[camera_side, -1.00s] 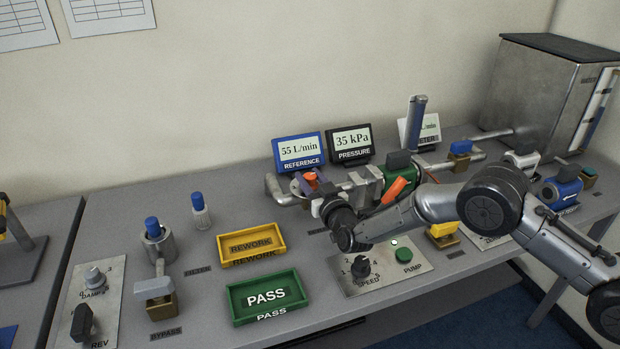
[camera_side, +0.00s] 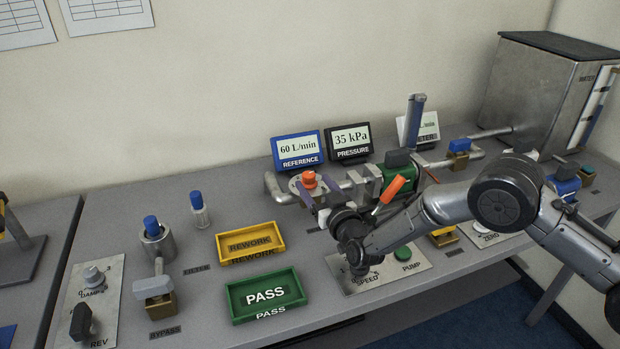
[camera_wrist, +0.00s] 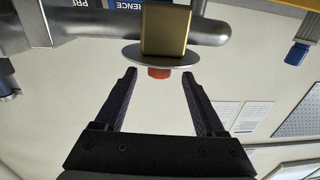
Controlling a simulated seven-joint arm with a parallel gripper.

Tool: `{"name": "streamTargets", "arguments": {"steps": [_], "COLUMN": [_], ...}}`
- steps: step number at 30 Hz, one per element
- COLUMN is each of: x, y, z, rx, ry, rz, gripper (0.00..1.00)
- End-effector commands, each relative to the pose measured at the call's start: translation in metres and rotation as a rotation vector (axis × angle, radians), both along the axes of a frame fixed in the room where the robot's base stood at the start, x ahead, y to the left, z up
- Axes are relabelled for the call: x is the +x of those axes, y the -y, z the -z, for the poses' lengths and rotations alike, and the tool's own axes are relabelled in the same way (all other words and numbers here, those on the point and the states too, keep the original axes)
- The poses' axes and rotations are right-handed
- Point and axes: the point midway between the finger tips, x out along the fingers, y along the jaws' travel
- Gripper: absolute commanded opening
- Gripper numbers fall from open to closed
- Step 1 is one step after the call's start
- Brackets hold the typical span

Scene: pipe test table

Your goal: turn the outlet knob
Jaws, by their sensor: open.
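The outlet knob, taken to be the orange-red knob (camera_side: 309,179), sits on a round plate on the pipe, below the reference display. In the wrist view the knob (camera_wrist: 159,73) shows under a pale disc and a brass block. My gripper (camera_side: 317,189) is at the knob with its dark fingers spread. In the wrist view the fingertips of my gripper (camera_wrist: 158,78) lie either side of the knob, with a clear gap on each side and nothing held. How deep the knob sits between the fingers is hard to tell.
The reference display (camera_side: 298,149) reads 60 L/min and the pressure display (camera_side: 349,141) 35 kPa. An orange-handled lever (camera_side: 393,189) stands close beside my wrist. My wrist partly covers the speed panel (camera_side: 405,268). Yellow (camera_side: 250,258) and green (camera_side: 266,313) trays lie at front left.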

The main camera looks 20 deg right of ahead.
Motion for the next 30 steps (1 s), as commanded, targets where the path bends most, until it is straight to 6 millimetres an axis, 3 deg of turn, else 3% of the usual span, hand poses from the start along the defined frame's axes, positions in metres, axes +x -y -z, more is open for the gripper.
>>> {"name": "streamTargets", "arguments": {"steps": [1, 6, 12, 30], "x": [-0.012, -0.008, -0.008, -0.008], "y": [0.000, 0.001, 0.001, 0.001], "z": [-0.001, -0.039, -0.063, -0.070], "rx": [-0.001, 0.003, 0.001, 0.000], "ry": [-0.002, 0.005, 0.002, 0.000], "rz": [-0.002, 0.001, 0.001, 0.000], "gripper": [0.72, 0.72, 0.72, 0.72]}}
